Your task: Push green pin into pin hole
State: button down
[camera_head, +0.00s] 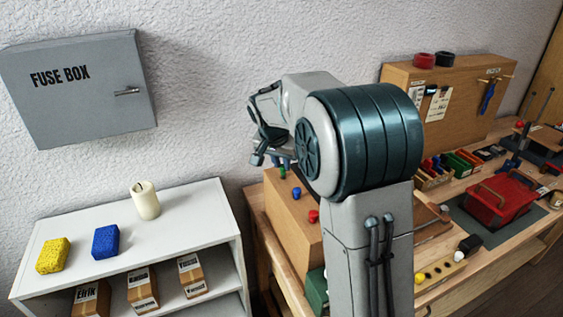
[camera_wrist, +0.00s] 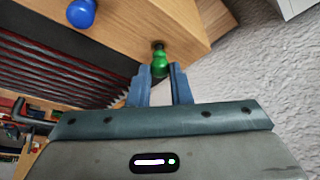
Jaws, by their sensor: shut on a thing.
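The green pin (camera_wrist: 159,62) is between the two blue fingers of my gripper (camera_wrist: 160,78) in the wrist view, and the gripper is shut on it. Its far end meets the face of the wooden block (camera_wrist: 185,18) at a small dark spot. How deep the pin sits in the block, and the hole itself, I cannot tell. In the head view a bit of green (camera_head: 282,172) shows at the top of the wooden block (camera_head: 290,226), just below my gripper (camera_head: 277,161), which is partly hidden by my arm.
A blue pin (camera_wrist: 81,13) sticks out of the block; it also shows in the head view (camera_head: 297,193), with a red pin (camera_head: 313,216) below. A white shelf (camera_head: 190,232) stands left, a grey fuse box (camera_head: 80,90) hangs above, and a red toolbox (camera_head: 497,198) lies right.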

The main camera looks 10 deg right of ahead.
jog(key=shift+f+b, duration=0.45)
dwell(0.5)
dwell(0.3)
jog(key=c, duration=1)
grip_release()
jog(key=shift+r+p, duration=2.45)
jog(key=shift+r, duration=1.3)
